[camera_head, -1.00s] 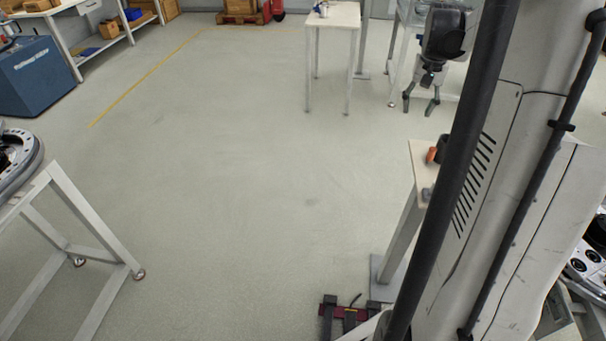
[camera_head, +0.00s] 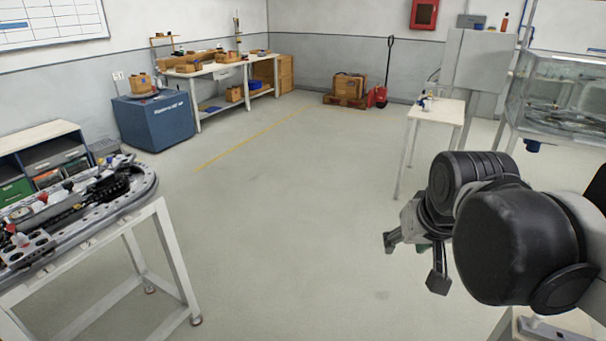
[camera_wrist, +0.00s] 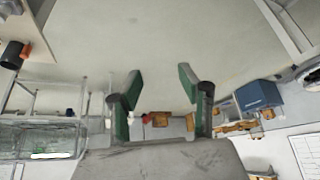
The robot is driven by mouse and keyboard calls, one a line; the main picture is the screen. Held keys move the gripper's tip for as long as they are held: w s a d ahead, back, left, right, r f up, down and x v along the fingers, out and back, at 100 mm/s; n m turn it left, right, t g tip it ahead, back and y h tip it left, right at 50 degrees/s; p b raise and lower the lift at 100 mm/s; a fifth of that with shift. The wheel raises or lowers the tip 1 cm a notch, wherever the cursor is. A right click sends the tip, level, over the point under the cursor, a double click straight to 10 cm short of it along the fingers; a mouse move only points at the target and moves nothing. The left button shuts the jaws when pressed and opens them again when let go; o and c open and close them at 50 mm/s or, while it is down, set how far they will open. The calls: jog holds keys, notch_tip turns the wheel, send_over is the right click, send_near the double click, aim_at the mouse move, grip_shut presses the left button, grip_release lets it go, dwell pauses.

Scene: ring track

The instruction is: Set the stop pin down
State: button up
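My gripper (camera_head: 414,264) hangs over the floor in the right half of the head view. I cannot make out the stop pin for certain in either view. The ring track (camera_head: 146,192), with a dark chain and small red-topped parts, lies on a white-legged stand at the left of the head view. The gripper is well to the right of it.
A dark cylinder (camera_wrist: 12,55) and an orange piece (camera_wrist: 26,50) are on a pale table at the wrist view's upper left. A white table (camera_head: 437,108) and a glass tank (camera_head: 565,95) stand behind the gripper. A blue cabinet (camera_head: 152,122) stands farther left. The middle floor is clear.

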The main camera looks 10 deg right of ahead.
jog(key=s+a+f+n+t+y, duration=0.1)
jog(key=s+a+f, duration=0.1)
jog(key=s+a, duration=0.2)
jog(key=shift+s+a+f+n, duration=0.2)
jog(key=shift+s+a+n, duration=0.2)
jog(key=shift+a, duration=0.55)
jog(key=shift+f+b, duration=0.45)
jog(key=shift+f, duration=0.05)
